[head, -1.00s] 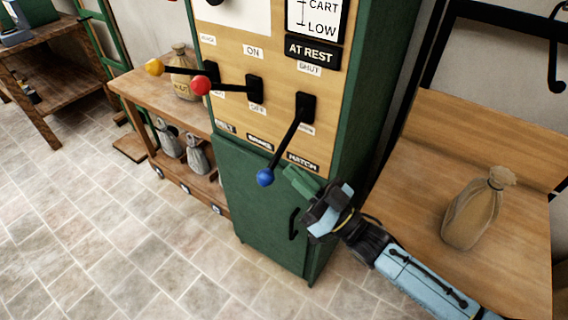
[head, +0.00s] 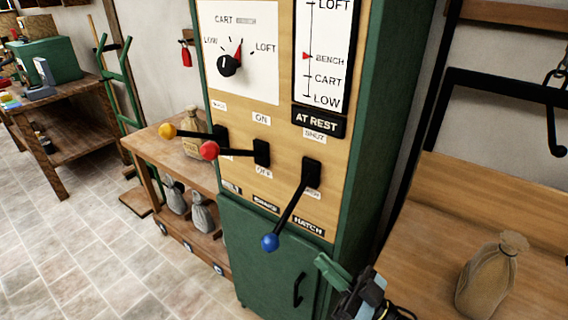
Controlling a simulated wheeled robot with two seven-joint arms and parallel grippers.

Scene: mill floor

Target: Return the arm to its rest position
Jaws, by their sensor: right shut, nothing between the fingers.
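My right gripper (head: 336,275) is at the lower middle right of the head view, in front of the green cabinet. Its green fingers are shut and empty. It is apart from the blue-knobbed hatch lever (head: 289,218), which slopes down to the left, just above and left of it. Only the gripper and a bit of my right arm show at the bottom edge. My left gripper is out of view.
The control cabinet (head: 262,258) has a red-knobbed lever (head: 235,152), a yellow-knobbed lever (head: 190,132) and a black dial (head: 229,65). A tied sack (head: 490,278) stands on the wooden bench at right. A low shelf (head: 150,150) with sacks stands left. The floor at left is clear.

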